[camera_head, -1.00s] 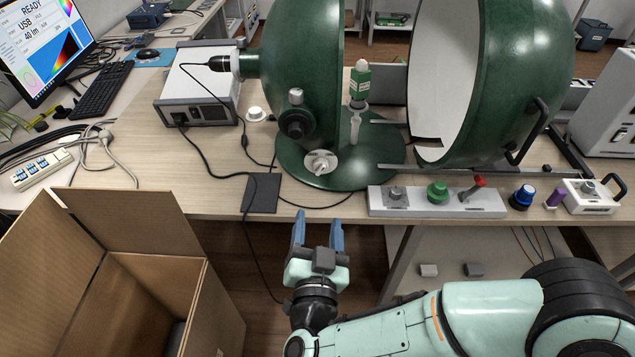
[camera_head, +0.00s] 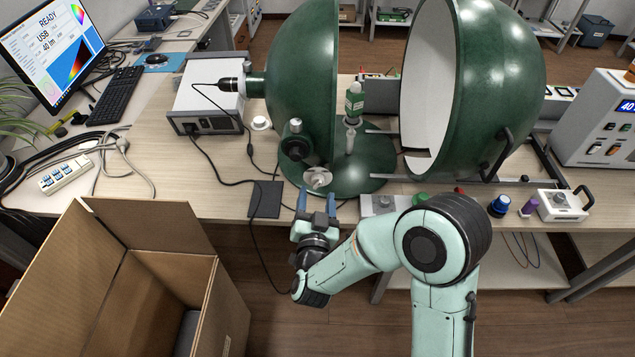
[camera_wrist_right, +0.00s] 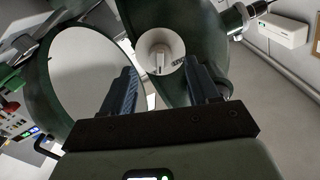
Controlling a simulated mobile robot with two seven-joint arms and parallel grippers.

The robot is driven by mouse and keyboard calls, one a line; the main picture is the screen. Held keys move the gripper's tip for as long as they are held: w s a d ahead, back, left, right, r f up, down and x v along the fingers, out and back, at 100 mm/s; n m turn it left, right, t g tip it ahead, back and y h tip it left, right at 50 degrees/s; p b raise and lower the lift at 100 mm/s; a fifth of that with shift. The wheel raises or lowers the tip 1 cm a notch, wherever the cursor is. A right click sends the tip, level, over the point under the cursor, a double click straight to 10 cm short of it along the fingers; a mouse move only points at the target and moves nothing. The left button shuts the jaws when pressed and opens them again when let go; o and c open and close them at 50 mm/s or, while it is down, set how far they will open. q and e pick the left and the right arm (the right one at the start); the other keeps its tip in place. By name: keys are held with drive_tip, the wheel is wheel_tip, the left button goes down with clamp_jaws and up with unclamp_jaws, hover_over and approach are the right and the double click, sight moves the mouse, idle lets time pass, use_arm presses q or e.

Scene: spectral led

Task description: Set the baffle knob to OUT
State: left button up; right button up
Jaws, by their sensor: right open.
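A pale round knob (camera_head: 317,177) with a raised grip bar sits at the front of the green sphere's left half (camera_head: 303,70). In the right wrist view the knob (camera_wrist_right: 161,48) shows between and beyond the fingers, its bar roughly upright in the picture. No OUT marking is readable. My right gripper (camera_head: 317,194) is open and empty, its blue fingers pointing at the knob from just in front of the table edge. In the wrist view the gripper (camera_wrist_right: 164,72) appears apart from the knob. My left gripper is not in view.
A dark knob (camera_head: 295,148) sits above the pale one. A grey control panel (camera_head: 380,204), partly hidden by my right arm, lies to the right. A black pad (camera_head: 265,199) and cables lie left. An open cardboard box (camera_head: 225,300) stands at front left.

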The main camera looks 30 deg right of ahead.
sight(317, 187)
drive_tip(key=shift+x, duration=1.8)
clamp_jaws()
drive_tip(key=shift+w, duration=0.1)
